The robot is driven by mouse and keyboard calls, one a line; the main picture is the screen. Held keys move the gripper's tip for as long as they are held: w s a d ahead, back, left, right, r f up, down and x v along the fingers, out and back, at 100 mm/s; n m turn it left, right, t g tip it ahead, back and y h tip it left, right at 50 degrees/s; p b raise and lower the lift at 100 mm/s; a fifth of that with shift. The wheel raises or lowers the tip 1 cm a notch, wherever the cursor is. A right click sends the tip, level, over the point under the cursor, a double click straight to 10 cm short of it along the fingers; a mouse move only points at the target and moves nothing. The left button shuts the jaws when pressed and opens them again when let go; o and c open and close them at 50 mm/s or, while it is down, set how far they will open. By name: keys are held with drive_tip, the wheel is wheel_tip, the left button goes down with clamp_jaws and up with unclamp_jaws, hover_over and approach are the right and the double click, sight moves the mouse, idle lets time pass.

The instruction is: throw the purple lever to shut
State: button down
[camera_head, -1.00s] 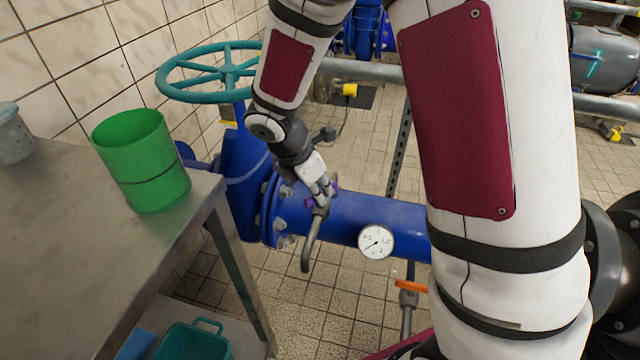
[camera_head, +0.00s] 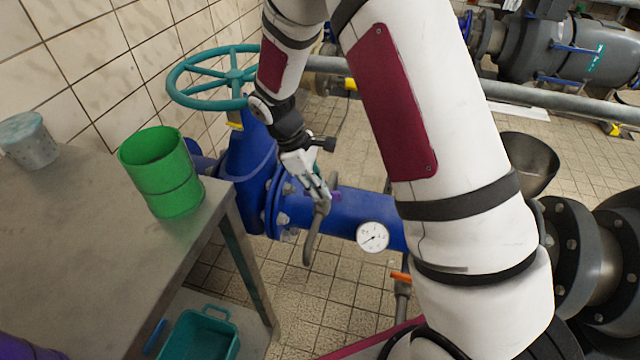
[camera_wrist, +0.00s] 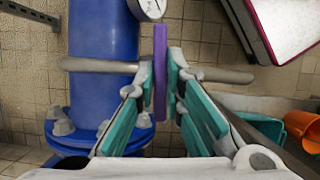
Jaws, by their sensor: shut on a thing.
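The purple lever (camera_wrist: 160,72) shows in the wrist view as a narrow upright bar between my fingers, in front of a bent grey pipe (camera_wrist: 225,75). My gripper (camera_wrist: 159,90) is shut on it, with a teal-padded finger on each side. In the head view, my gripper (camera_head: 322,198) is at the small valve beside the blue pipe. Only a sliver of the purple lever (camera_head: 336,188) shows there; my fingers hide most of it.
A pressure gauge (camera_head: 373,237) sits on the blue pipe (camera_head: 358,208). A teal handwheel (camera_head: 232,76) stands behind my wrist. A metal table (camera_head: 75,225) with a green container (camera_head: 162,172) is at left. An orange-handled valve (camera_head: 400,276) is below the pipe.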

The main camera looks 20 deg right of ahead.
drive_tip(key=shift+m+y, duration=0.3)
drive_tip(key=shift+m, duration=0.3)
drive_tip(key=c, duration=1.7)
unclamp_jaws()
drive_tip(key=v, duration=1.2)
drive_tip(key=shift+w, duration=0.2)
